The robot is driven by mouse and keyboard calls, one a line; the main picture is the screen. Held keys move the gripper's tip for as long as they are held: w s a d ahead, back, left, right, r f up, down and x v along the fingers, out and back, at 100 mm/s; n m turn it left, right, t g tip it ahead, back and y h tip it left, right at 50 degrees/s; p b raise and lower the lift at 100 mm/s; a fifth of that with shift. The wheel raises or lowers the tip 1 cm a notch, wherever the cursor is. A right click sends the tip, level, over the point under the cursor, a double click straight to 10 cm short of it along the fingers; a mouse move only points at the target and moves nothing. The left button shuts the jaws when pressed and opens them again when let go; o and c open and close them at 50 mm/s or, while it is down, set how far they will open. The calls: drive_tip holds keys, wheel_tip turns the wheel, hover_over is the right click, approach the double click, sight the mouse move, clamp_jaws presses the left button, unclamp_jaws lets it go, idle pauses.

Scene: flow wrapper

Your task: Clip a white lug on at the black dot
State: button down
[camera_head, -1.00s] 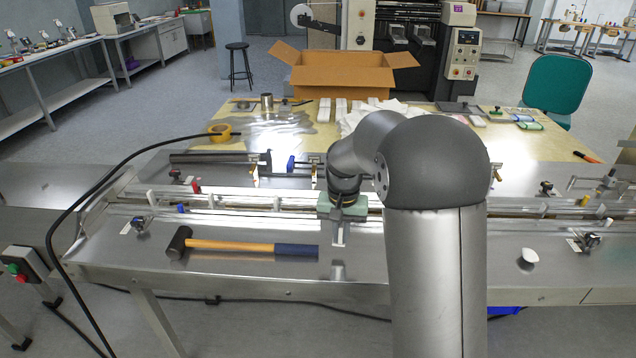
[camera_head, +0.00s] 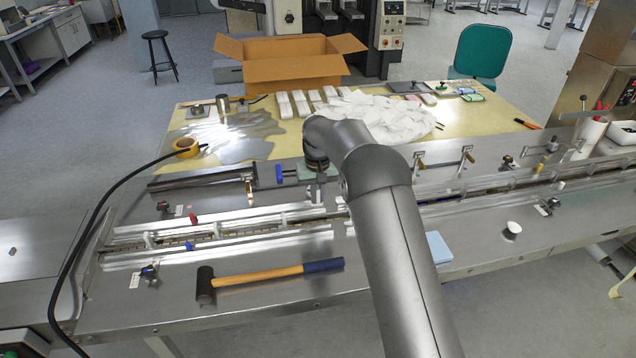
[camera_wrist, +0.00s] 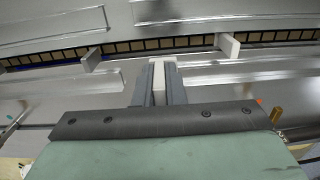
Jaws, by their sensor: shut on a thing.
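My gripper (camera_head: 318,192) hangs over the conveyor near the middle of the machine in the head view. In the wrist view its two grey fingers (camera_wrist: 160,85) are shut on a white lug (camera_wrist: 158,78), which stands between them. Beyond the fingers runs the conveyor chain (camera_wrist: 150,44), a dark slotted strip. The held lug looks apart from the chain. I cannot make out the black dot in either view.
A hammer (camera_head: 262,277) lies on the steel front ledge. Bright guide rails (camera_head: 215,258) run along both sides of the chain. A blue pad (camera_head: 438,247) lies right of my arm.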

sight(317, 215)
drive_tip(key=shift+a+f, duration=0.15)
drive_tip(key=shift+f+b, duration=2.35)
drive_tip(key=shift+f, duration=1.85)
drive_tip(key=shift+f, duration=0.2)
drive_tip(key=c, duration=1.4)
unclamp_jaws()
drive_tip(key=shift+c, duration=0.2)
drive_tip(key=shift+o, duration=0.2)
wheel_tip(317, 215, up, 17)
drive_tip(key=shift+f+b, duration=0.1)
drive_tip(key=shift+b, duration=0.95)
drive_tip(key=shift+r, duration=0.35)
